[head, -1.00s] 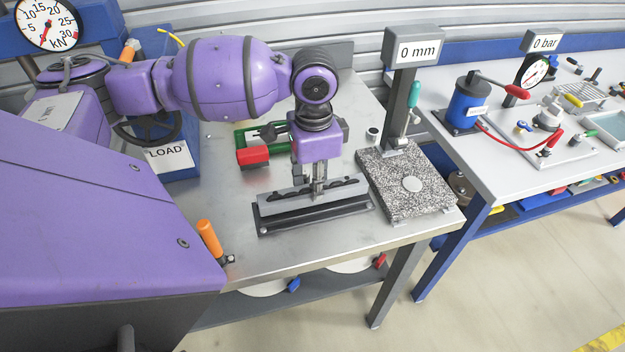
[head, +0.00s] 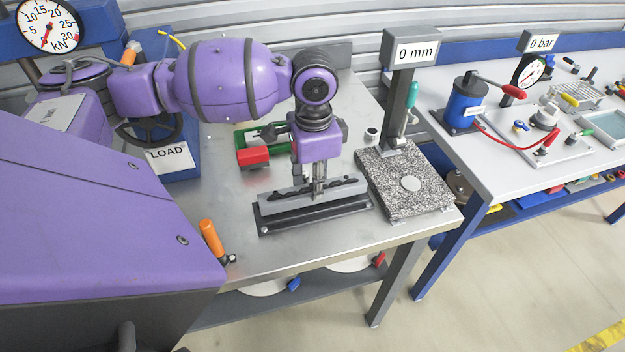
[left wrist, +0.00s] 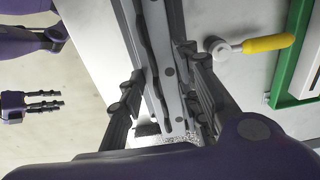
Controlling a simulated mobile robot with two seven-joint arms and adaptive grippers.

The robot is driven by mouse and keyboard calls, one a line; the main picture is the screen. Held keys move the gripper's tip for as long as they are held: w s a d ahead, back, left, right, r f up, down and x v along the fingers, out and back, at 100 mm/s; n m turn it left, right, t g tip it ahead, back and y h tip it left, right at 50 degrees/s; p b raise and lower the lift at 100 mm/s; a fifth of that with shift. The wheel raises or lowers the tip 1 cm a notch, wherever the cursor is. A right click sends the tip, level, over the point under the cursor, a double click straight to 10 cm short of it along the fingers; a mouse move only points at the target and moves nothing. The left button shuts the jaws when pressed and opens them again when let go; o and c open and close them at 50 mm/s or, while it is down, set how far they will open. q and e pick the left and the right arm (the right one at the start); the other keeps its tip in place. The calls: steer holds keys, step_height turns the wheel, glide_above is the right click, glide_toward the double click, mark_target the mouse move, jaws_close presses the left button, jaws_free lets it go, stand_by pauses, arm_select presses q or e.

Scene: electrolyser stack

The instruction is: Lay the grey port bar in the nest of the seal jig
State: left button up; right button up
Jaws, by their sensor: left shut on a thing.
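The grey port bar (head: 279,203) is level and lies lengthwise over the long black seal jig (head: 318,218) near the front of the steel bench. My left gripper (head: 318,190) points down and is shut on the bar near its middle. The bar's ends stick out on both sides of the fingers. In the left wrist view the bar (left wrist: 158,45) runs between the fingers, with dark wavy edges and round holes. The bar's underside and the nest are hidden, so I cannot tell whether they touch. My right gripper (left wrist: 45,104) shows small at the left of the left wrist view, well away and empty.
A granite plate (head: 390,200) with a "0 mm" post stands just right of the jig. A green frame with a red block (head: 253,156) lies behind it. An orange-handled tool (head: 211,238) is at the front left. Bare bench lies left of the jig.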

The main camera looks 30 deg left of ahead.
stand_by(0.5)
arm_select(q)
steer(key=shift+f, duration=0.65)
steer(key=shift+f, duration=0.5)
steer(key=o, duration=1.2)
